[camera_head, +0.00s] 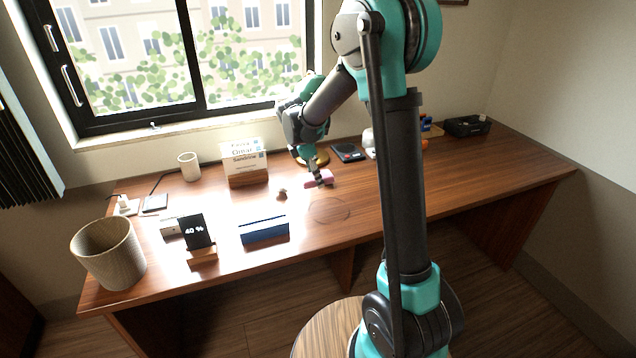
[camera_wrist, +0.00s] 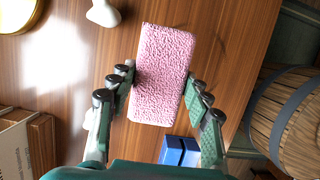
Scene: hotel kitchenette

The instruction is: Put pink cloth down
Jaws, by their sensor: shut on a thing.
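The pink cloth (camera_wrist: 162,75) is a small, fluffy rectangular pad between the fingers of my gripper (camera_wrist: 160,98) in the wrist view. My gripper is shut on it. In the head view, my gripper (camera_head: 312,172) hangs over the middle of the brown desk (camera_head: 365,215), with the pink cloth (camera_head: 319,179) at its fingertips. The cloth looks close above the desktop; I cannot tell whether it touches.
A blue box (camera_head: 264,229) stands in front, left of my gripper. A small white-brown object (camera_head: 282,193) is just left of the cloth. A sign block (camera_head: 245,163) and white cup (camera_head: 189,166) stand behind left. A woven bin (camera_head: 108,254) is at far left. The desk front right is clear.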

